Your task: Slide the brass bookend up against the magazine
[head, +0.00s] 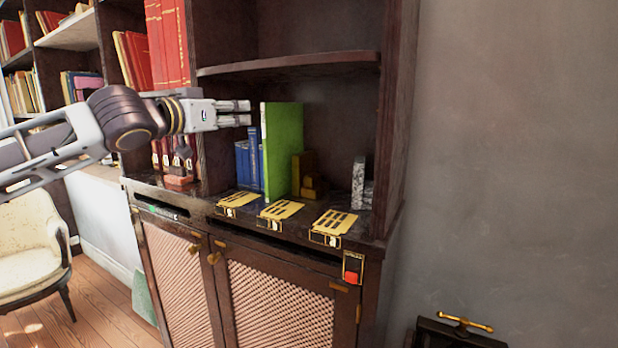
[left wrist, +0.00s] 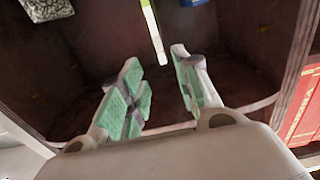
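The brass bookend (head: 307,170) stands on the cabinet shelf just right of the tall green magazine (head: 283,150); I cannot tell if they touch. The magazine stands upright and hides part of the area behind it. My left gripper (head: 249,112) is raised above the blue books, with its fingertips just left of the magazine's upper part. In the left wrist view my left gripper (left wrist: 157,60) is open and empty, and the magazine's thin edge (left wrist: 155,38) shows beyond the gap between its fingers. I cannot make out the bookend there. My right gripper is not in view.
Blue books (head: 249,165) stand left of the magazine. A grey speckled bookend (head: 361,183) stands at the shelf's right end, with bare shelf between it and the brass one. Yellow labelled plates (head: 281,210) line the front edge. An upper shelf (head: 290,64) hangs above.

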